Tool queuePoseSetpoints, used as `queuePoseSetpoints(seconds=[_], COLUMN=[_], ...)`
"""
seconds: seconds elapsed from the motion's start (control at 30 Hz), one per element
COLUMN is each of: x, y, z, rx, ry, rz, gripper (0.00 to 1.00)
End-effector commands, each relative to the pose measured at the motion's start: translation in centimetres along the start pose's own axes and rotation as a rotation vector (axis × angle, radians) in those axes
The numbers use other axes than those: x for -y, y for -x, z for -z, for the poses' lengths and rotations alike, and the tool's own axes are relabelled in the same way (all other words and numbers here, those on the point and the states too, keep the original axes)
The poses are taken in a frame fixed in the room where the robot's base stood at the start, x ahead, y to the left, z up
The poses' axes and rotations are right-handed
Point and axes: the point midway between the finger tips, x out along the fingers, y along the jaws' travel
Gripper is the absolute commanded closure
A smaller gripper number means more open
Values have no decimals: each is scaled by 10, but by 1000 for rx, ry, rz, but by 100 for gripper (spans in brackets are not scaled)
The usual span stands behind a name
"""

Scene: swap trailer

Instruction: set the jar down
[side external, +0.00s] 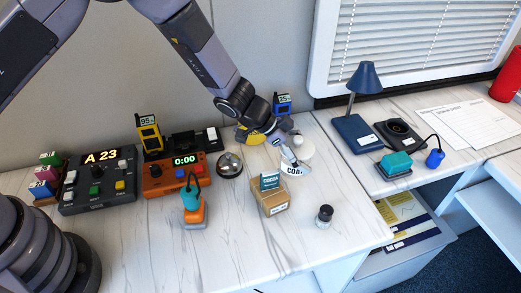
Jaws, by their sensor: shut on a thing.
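A white jar (290,168) with dark letters reading about "COA" is at my gripper (294,159), right of the middle of the counter. My gripper is shut on the jar; its fingers cover part of the label. A round white shape (305,148) shows just behind the fingers; I cannot tell whether it is part of the jar. I cannot tell whether the jar's base touches the counter.
A brown carton (274,199) with a teal packet (269,181) stands close in front-left. A small dark-lidded jar (324,216) stands front-right. A bell (230,163) is to the left. Counter (345,190) right of the jar is clear.

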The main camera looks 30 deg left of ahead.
Motion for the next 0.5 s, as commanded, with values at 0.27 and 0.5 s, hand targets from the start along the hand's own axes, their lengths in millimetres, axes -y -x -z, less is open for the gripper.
queuePoseSetpoints(seconds=[0.27, 0.5], x=[29, 41], y=[-69, -102], z=[5, 1], rx=[1, -2], ry=[-2, 0], rz=[-1, -1], gripper=[65, 65])
